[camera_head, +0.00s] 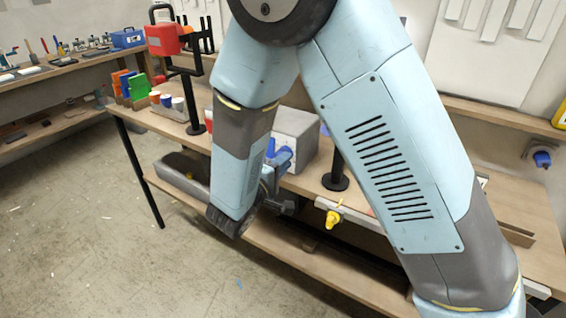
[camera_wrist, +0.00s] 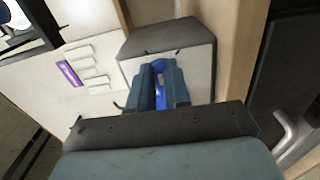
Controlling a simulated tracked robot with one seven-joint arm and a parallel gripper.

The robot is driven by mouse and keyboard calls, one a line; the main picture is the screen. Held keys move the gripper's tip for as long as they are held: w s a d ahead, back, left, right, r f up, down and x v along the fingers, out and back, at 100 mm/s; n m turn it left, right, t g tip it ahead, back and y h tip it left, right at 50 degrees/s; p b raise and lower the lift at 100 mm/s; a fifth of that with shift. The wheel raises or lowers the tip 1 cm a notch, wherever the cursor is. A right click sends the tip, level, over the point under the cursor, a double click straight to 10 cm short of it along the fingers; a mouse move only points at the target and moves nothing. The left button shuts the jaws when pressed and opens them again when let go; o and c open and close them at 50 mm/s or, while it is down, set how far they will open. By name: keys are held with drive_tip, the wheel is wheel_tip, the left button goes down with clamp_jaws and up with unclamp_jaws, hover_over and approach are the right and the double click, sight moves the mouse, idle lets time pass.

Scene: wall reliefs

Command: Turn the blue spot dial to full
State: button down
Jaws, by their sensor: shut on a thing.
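The blue spot dial (camera_wrist: 160,72) is on the pale front face of a grey box (camera_wrist: 165,42) in the wrist view. My gripper (camera_wrist: 158,88) is shut on the dial, with one finger on each side of it. The fingers hide most of the dial, and I cannot read its setting. In the head view the grey box (camera_head: 297,133) stands on the bench, partly behind my arm. My gripper (camera_head: 275,175) is at its front, with some blue (camera_head: 280,156) showing there.
A yellow knob (camera_head: 333,220) sticks out from the bench front, right of my gripper. A black stand (camera_head: 335,181) rises close by. A blue fitting (camera_head: 542,158) is on the wall at right. Red, white and blue cups (camera_head: 166,101) stand at left.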

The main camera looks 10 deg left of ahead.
drive_tip(key=shift+a+f+m, duration=0.1)
drive_tip(key=shift+f+m, duration=0.15)
drive_tip(key=shift+m, duration=1.15)
drive_tip(key=shift+f+m, duration=0.3)
drive_tip(key=shift+m, duration=1.1)
drive_tip(key=shift+a+f+m, duration=0.1)
drive_tip(key=shift+f+m, duration=0.15)
drive_tip(key=shift+m, duration=1.15)
drive_tip(key=c, duration=1.1)
unclamp_jaws()
drive_tip(key=shift+r, duration=0.1)
drive_tip(key=shift+a, duration=0.1)
drive_tip(key=v, duration=1.3)
drive_tip(key=shift+s+a, duration=0.15)
drive_tip(key=shift+s, duration=0.2)
